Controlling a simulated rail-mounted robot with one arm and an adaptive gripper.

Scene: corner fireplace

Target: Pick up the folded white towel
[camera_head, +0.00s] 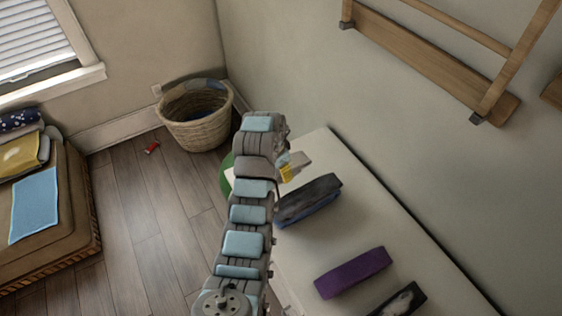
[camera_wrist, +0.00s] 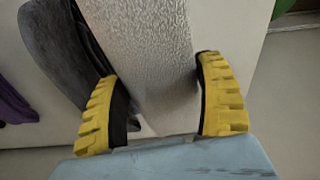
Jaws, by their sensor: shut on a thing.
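The folded white towel (camera_head: 300,160) is at the far end of the white table in the head view, partly hidden by my arm. In the wrist view the towel (camera_wrist: 145,45) is a pale, finely textured block that runs between the two yellow fingers. My gripper (camera_head: 287,172) is shut on it; the wrist view shows my gripper (camera_wrist: 157,70) with one finger on each side of the towel. I cannot tell whether the towel touches the tabletop.
A dark grey and blue folded cloth (camera_head: 308,200) lies close to the gripper on the white table (camera_head: 345,165). A purple folded cloth (camera_head: 353,272) and a black-and-white one (camera_head: 403,301) lie nearer. A wicker basket (camera_head: 197,125) stands in the corner. A wooden rack (camera_head: 430,60) is on the wall.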

